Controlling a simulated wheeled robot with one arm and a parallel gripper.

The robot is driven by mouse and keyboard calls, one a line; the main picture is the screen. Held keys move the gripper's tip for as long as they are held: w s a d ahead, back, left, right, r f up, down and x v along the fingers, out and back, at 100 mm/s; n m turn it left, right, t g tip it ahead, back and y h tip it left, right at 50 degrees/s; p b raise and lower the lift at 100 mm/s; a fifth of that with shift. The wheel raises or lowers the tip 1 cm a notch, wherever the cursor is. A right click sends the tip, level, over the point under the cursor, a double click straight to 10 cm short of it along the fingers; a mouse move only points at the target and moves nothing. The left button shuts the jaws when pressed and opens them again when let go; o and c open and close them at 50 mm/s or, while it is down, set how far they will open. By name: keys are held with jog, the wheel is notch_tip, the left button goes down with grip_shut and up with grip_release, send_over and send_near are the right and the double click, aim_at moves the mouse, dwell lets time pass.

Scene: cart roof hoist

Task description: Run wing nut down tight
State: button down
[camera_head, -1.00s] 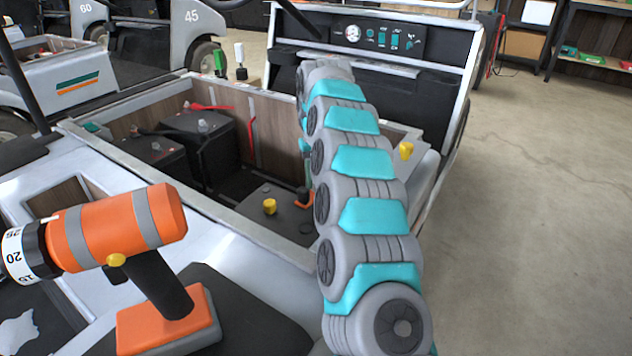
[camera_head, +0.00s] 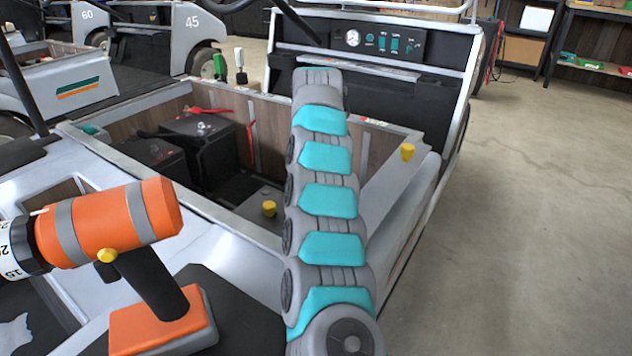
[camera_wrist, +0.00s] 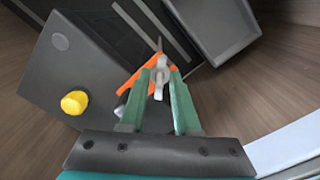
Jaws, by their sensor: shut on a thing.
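The pale grey wing nut (camera_wrist: 160,63) shows in the wrist view between the two green fingers of my gripper (camera_wrist: 161,76). My gripper is shut on it. A thin grey rod end (camera_wrist: 160,43) sticks out just beyond the nut. An orange piece (camera_wrist: 139,76) lies under and beside the nut, partly covered by the fingers. Whether the nut touches the orange piece cannot be told. In the head view my arm hides my gripper, the nut and the orange piece.
An orange drill (camera_head: 105,225) stands at front left.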

dwell(0.3)
jog(key=c, duration=0.6)
grip_release()
jog(key=shift+r, duration=0.15)
notch_tip(320, 180, up, 8)
jog(key=p, duration=0.7)
jog(key=shift+f+p, duration=0.25)
jog(key=shift+p, duration=0.1)
